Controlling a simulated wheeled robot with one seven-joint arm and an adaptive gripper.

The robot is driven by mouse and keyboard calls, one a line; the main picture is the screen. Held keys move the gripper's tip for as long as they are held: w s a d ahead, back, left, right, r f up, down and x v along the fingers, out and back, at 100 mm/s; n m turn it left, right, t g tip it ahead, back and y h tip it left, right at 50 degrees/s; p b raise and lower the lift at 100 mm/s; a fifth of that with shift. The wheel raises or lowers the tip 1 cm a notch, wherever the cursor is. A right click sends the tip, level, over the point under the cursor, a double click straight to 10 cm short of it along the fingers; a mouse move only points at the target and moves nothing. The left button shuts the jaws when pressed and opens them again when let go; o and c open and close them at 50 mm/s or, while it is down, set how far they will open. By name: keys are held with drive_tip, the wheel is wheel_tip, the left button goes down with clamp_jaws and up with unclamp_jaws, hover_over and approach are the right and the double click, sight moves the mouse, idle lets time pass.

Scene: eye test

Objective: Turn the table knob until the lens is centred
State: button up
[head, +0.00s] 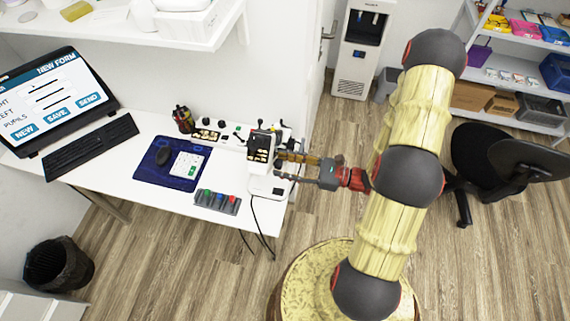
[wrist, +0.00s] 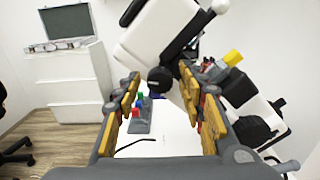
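A white and black lens instrument (head: 262,148) stands at the right end of the white desk, and its body (wrist: 150,40) fills the upper middle of the wrist view. A round black knob (wrist: 160,80) on its side shows between my fingertips, nearer the right one; I cannot tell whether this is the table knob. My gripper (head: 281,167) reaches in from the right beside the instrument. In the wrist view my gripper (wrist: 159,82) has its yellow-padded fingers wide apart with nothing clamped. The lens and its centring are not visible.
A button box (head: 217,201) with coloured buttons is at the desk's front edge, left of the instrument. A blue mat (head: 157,184) holds a mouse and a keypad. A monitor (head: 55,97) stands at left. Cables hang off the front edge. More black knobs (wrist: 240,88) show at right.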

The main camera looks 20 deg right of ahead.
clamp_jaws()
idle(0.3)
drive_tip(key=shift+m+p, duration=1)
drive_tip(key=shift+p, duration=0.2)
drive_tip(key=shift+o, duration=0.2)
unclamp_jaws()
drive_tip(key=shift+o, duration=0.6)
drive_tip(key=shift+d, duration=0.1)
